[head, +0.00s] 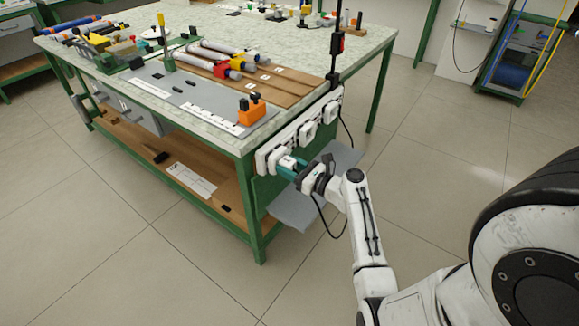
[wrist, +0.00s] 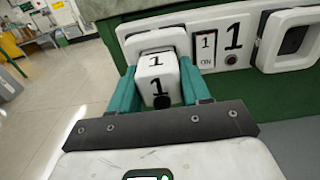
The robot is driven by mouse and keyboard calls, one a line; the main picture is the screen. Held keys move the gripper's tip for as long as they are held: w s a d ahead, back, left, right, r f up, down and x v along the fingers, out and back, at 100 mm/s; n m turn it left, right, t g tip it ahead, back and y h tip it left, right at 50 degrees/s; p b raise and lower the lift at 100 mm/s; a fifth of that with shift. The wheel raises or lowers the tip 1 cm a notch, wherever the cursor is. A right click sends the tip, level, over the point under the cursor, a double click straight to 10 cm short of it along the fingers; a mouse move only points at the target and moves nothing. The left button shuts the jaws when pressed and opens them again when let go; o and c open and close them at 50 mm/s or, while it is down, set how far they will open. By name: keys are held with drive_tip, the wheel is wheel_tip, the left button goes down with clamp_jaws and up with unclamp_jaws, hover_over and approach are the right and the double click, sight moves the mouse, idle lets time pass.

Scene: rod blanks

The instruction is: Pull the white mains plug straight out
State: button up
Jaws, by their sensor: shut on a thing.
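The white mains plug (wrist: 157,68), marked with a black 1, is between the teal fingers of my gripper (wrist: 160,97) in the wrist view. The fingers are shut on its two sides. It sits at the left socket (wrist: 155,38) of a white socket strip (wrist: 266,22); I cannot tell whether its pins are fully in. In the head view the plug (head: 287,162) shows at the near end of the strip, with my gripper (head: 291,169) reaching it from the right. A switch (wrist: 206,47) marked 1 and ON is right of the plug.
More sockets (head: 307,132) run along the strip on the green bench's end. A grey panel (head: 300,208) sits below my gripper, and a black cable (head: 328,220) hangs there. The bench top (head: 205,25) holds rods and an orange block (head: 251,110). The floor to the right is open.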

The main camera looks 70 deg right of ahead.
drive_tip(key=c, duration=0.5)
drive_tip(key=shift+p+v, duration=0.85)
drive_tip(key=shift+v, duration=1.65)
drive_tip(key=shift+p+v, duration=0.8)
drive_tip(key=shift+v, duration=2.2)
